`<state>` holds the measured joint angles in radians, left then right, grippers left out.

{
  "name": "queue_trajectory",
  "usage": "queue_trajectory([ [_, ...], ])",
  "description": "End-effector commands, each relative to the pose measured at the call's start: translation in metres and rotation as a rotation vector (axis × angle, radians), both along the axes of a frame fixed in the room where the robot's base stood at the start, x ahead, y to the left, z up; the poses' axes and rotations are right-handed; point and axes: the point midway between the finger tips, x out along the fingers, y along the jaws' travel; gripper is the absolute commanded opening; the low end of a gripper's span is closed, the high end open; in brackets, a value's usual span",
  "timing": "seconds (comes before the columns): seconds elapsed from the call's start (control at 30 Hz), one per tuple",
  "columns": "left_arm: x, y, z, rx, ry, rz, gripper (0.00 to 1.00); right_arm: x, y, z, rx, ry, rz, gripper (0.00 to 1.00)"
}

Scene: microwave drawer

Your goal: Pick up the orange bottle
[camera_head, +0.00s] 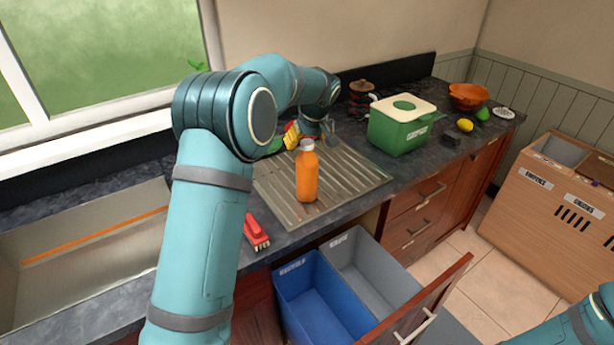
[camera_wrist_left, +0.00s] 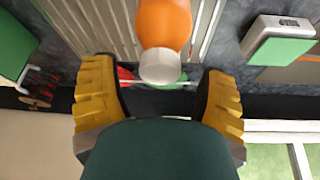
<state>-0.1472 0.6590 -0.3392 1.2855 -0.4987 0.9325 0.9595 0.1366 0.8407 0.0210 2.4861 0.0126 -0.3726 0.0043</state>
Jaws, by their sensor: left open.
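The orange bottle (camera_head: 307,176) with a pale cap stands upright on the ribbed metal drainboard (camera_head: 350,180), near its front edge. It also shows in the left wrist view (camera_wrist_left: 163,20), with its cap towards me. My left gripper (camera_head: 292,135) is just behind and left of the cap, partly hidden by the arm and bottle. In the left wrist view its two yellow-tipped fingers (camera_wrist_left: 160,92) are spread wide and empty, and the cap lies ahead, roughly midway between them. Of my right arm only a link shows at the lower right; its gripper is out of view.
A red brush (camera_head: 256,233) lies on the counter left of the bottle. A green box (camera_head: 402,125) stands to the right. Below, an open drawer holds a blue bin (camera_head: 320,300) and a grey bin (camera_head: 370,270). A sink (camera_head: 85,250) is at left.

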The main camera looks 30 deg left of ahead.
Motion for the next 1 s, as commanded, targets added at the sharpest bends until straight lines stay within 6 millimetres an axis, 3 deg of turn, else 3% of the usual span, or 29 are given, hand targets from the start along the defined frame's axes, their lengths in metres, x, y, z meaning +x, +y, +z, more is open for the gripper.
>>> queue_trajectory([
  [0.17,0.005,0.005,-0.016,0.000,0.000,0.000,0.73,0.000,0.000,0.000,0.000,0.000,0.000,0.61],
  [0.43,0.006,0.006,-0.017,0.000,-0.001,0.000,0.74,0.000,0.000,0.000,0.000,0.000,0.000,0.61],
  [0.63,0.006,0.006,-0.017,0.000,-0.001,0.000,0.04,0.000,0.000,0.000,0.000,0.000,0.000,0.61],
  [0.7,0.006,0.006,-0.017,0.000,-0.001,0.000,0.00,0.000,0.000,0.000,0.000,0.000,0.000,0.61],
  [1.0,0.006,0.006,-0.017,0.000,-0.001,0.000,0.00,0.000,0.000,0.000,0.000,0.000,0.000,0.61],
])
